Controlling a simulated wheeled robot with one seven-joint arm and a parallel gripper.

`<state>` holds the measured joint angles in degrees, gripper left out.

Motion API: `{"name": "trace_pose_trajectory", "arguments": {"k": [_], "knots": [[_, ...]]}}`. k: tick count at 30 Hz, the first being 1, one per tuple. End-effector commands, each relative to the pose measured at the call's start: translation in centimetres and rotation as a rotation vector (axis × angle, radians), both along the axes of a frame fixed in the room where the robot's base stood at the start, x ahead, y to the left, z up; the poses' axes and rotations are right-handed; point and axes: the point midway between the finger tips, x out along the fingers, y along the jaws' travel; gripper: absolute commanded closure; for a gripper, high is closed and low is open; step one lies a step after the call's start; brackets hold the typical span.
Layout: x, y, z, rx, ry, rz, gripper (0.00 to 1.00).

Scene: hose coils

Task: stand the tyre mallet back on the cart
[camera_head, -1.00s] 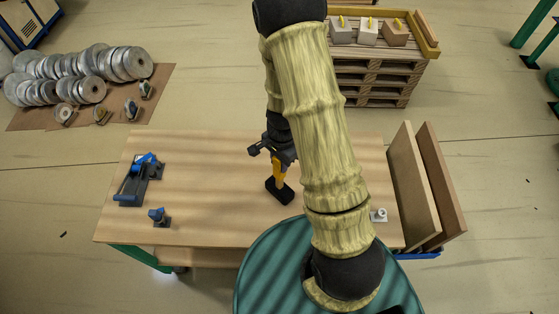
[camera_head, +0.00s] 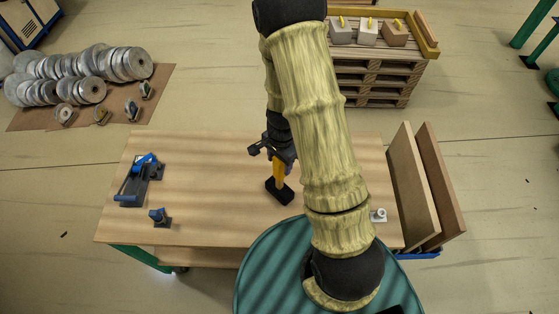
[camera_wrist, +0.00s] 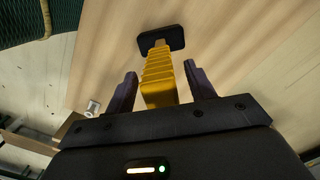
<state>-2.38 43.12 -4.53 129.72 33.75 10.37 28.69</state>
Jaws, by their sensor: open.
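The tyre mallet (camera_head: 279,180) has a yellow handle and a black block head. It stands head down on the wooden top of the cart (camera_head: 215,190), handle pointing up, near the middle. My gripper (camera_head: 273,152) is above it at the upper end of the handle. In the wrist view the ribbed yellow handle (camera_wrist: 159,80) rises between the two spread fingers of my gripper (camera_wrist: 162,82), with gaps on both sides. The black head (camera_wrist: 161,40) lies beyond the fingertips, apparently flat on the wood. My arm hides part of the cart top.
Boards (camera_head: 428,185) stand along the right edge.

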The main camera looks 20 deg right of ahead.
Motion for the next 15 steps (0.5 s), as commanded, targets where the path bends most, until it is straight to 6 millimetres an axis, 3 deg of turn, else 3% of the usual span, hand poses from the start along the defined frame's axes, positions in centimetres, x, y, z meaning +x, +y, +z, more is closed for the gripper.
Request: {"name": "trace_pose_trajectory", "arguments": {"k": [15], "knots": [[0.1,-0.1,1.9,0.000,0.000,0.000,0.46]]}}
